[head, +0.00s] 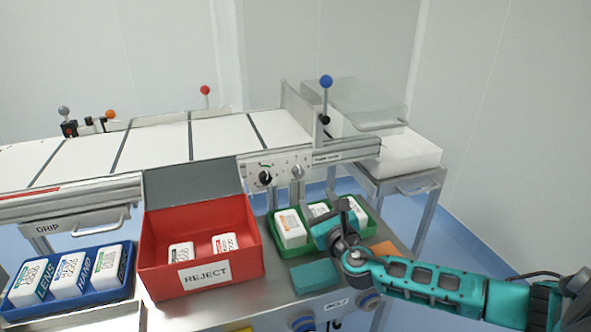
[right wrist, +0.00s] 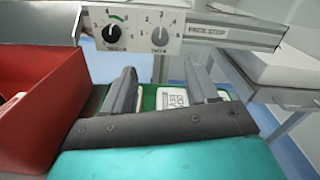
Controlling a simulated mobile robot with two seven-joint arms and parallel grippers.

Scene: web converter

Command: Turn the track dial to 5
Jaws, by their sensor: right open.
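A control panel (head: 278,168) is on the front of the conveyor. It carries a black dial (head: 265,177) with a green arc and, to its right, a pale dial (head: 297,171). The right wrist view shows the black dial (right wrist: 112,33) and the pale dial (right wrist: 160,36) larger. Numbers ring the pale dial; its pointer setting and the small label below are too blurred to read. My right gripper (right wrist: 161,78) is open and empty, its fingers apart below the panel, touching neither dial. In the head view it (head: 340,215) is over the green tray. My left gripper is out of view.
A red REJECT box (head: 205,285) with a raised lid stands left of my right gripper. A green tray (head: 372,222) holds white cartons, and a blue tray (head: 75,308) holds more. A blue-knobbed lever (head: 326,95) rises right of the panel. A white bin (head: 410,155) stands right.

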